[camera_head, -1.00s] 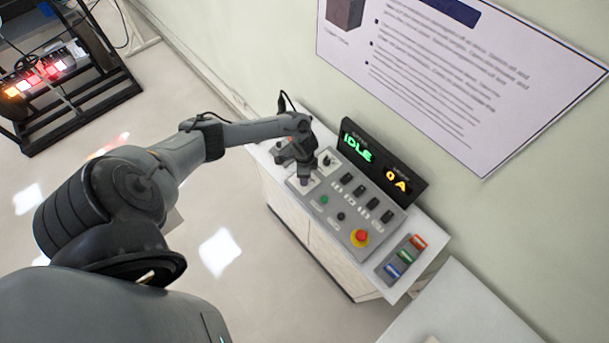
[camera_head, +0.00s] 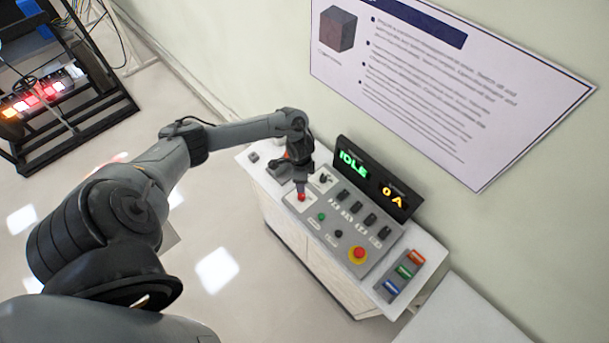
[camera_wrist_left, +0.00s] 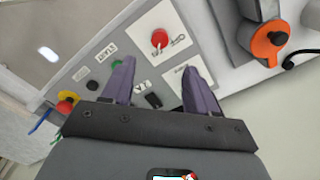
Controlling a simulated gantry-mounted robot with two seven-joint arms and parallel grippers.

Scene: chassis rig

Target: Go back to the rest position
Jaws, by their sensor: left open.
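My left gripper (camera_head: 302,184) hangs over the left end of a grey control panel (camera_head: 330,228) in the head view. In the left wrist view its two purple-grey fingers (camera_wrist_left: 157,75) stand apart with nothing between them. A red knob (camera_wrist_left: 160,39) on a white plate lies beyond the fingertips there. In the head view this red knob (camera_head: 301,197) shows just below the gripper's tip; whether they touch is hard to tell. My right gripper is in neither view.
A display (camera_head: 373,178) reading "IDLE" and "0 A" stands behind the panel. A red emergency button (camera_head: 359,253) and coloured blocks (camera_head: 404,271) are to the right. An orange rotary handle (camera_wrist_left: 268,43) sits near the gripper.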

